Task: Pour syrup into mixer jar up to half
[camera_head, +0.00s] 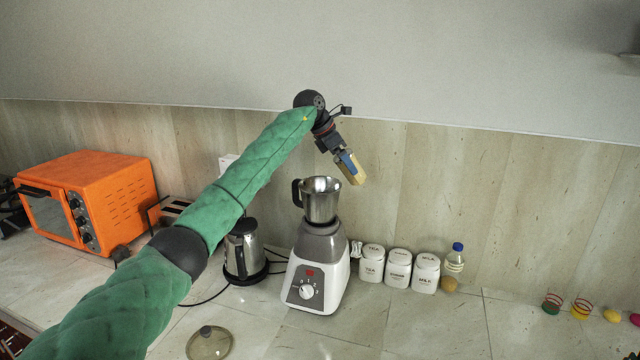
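The steel mixer jar (321,203) with a black handle stands upright on the white and grey mixer base (319,272). Its top is open, but I cannot see what is inside. A small clear bottle (453,264) with a blue cap and amber contents low in it stands upright on the counter to the right; it may be the syrup. My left gripper (352,168) is above and slightly right of the jar, pointing down to the right, apart from the jar. A tan shape shows at its tip; I cannot tell whether it is fingers or a held thing. My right gripper is out of view.
Three white canisters (398,267) stand between mixer and bottle. A steel kettle (244,250) and an orange oven (92,200) are on the left. A round lid (209,343) lies in front. Small colourful items (581,308) sit at the far right.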

